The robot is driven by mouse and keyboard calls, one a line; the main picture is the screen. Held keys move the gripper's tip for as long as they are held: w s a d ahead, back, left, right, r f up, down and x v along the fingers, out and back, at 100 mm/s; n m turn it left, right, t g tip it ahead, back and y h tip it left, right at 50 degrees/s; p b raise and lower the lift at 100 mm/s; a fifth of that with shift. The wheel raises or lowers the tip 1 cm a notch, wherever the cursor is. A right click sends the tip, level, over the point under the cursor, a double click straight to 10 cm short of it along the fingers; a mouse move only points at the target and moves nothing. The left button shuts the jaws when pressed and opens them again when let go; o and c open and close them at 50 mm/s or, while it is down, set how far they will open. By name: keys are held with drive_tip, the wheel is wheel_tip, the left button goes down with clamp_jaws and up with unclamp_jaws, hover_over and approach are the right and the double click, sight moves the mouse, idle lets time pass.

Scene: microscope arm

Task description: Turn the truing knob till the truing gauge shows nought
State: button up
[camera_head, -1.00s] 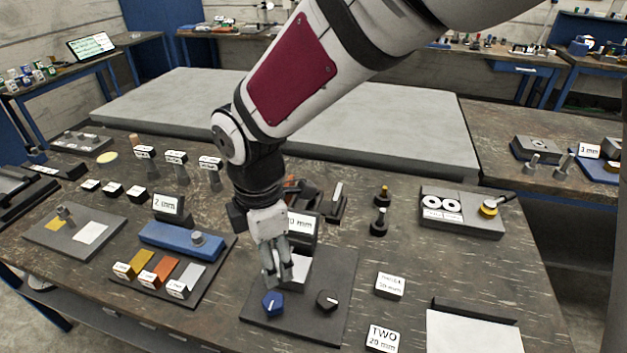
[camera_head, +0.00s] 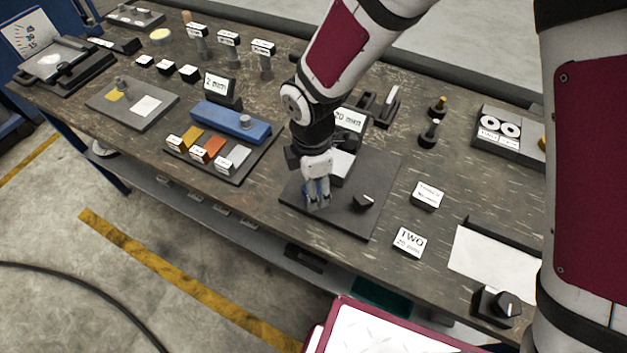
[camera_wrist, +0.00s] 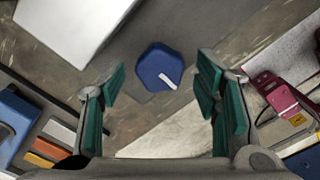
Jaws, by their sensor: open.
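A blue knob (camera_wrist: 158,66) with a white pointer line shows in the wrist view, its line slanting down to the right. It sits on a dark plate (camera_head: 345,222), and in the head view it is mostly hidden by my gripper (camera_head: 318,205). My gripper is open, and in the wrist view its green-padded fingers (camera_wrist: 162,100) stand to either side and below the knob in the picture, apart from it. I cannot tell which knob is the truing knob, nor make out the truing gauge.
A sign reading 20 mm (camera_head: 349,120) and a pale slanted block (camera_head: 342,165) stand behind the knobs. White label blocks (camera_head: 427,195) lie to the right. A blue bar (camera_head: 230,122) is to the left. Another black knob (camera_head: 505,303) is at the front right edge.

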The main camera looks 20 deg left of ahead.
drive_tip(key=shift+f, duration=0.35)
drive_tip(key=c, duration=1.1)
drive_tip(key=shift+c, duration=0.2)
drive_tip(key=shift+m, duration=0.4)
